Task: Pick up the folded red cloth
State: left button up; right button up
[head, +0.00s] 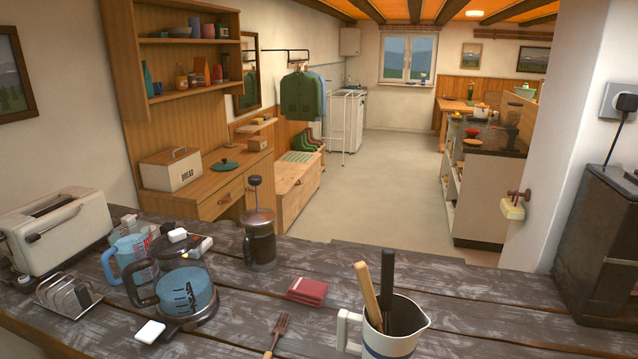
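The folded red cloth (307,291) lies flat on the dark plank table (240,318), a little right of the middle in the head view. It is small and roughly square, with a darker front edge. Nothing covers it. Neither of my grippers shows in the head view, so their state is hidden.
Left of the cloth stand a french press (259,238), a glass pot (184,285), a measuring jug (130,257), a toast rack (68,293) and a toaster (60,232). A white jug (394,335) with utensils stands front right. A fork (277,334) lies in front.

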aim_at(312, 292)
jog(key=z, duration=1.05)
jog(key=j+z, duration=0.2)
jog(key=j, duration=0.2)
jog(key=k+j+z, duration=0.15)
jog(key=j, duration=0.3)
jog(key=j+z, duration=0.2)
jog(key=j, duration=0.2)
jog(key=k+j+z, duration=0.15)
jog(key=j, duration=0.25)
